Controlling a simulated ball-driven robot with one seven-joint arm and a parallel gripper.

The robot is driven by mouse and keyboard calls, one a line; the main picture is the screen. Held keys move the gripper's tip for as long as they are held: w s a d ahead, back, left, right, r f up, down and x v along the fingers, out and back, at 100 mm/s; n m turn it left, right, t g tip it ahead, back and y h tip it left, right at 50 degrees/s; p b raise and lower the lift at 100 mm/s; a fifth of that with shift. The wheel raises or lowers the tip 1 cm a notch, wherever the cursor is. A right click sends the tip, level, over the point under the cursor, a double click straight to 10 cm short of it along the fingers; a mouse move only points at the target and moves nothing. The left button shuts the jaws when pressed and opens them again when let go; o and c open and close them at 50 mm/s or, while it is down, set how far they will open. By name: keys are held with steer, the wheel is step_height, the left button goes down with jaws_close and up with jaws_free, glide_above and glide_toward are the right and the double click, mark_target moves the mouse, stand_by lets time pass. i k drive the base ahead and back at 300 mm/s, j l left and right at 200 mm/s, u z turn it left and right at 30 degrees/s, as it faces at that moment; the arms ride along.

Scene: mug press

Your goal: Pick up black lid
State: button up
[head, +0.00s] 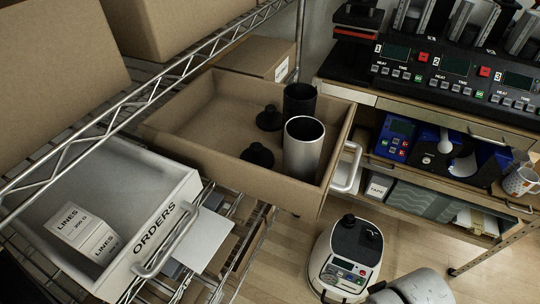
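Two black lids with raised knobs lie in the open brown drawer (190,135). One black lid (257,155) is nearer, left of a silver-white tumbler (303,155). The other black lid (269,119) is farther back, left of a dark tumbler (299,100). Both tumblers stand upright with open tops; the silver one partly hides the dark one. Both lids are apart from the tumblers or nearly so; small gaps are hard to tell.
A white drawer marked ORDERS (165,225) is open at lower left, holding small LINES boxes (88,235). Wire shelving (180,75) with cardboard boxes (60,50) rises beside the brown drawer. A bench with press controls (455,70) and a mug (521,181) is at right.

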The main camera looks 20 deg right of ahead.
mark_target(258, 154)
steer(key=k+l+u, duration=0.1)
steer(key=u, duration=0.3)
steer(key=k+u, duration=0.25)
steer(key=u, duration=0.15)
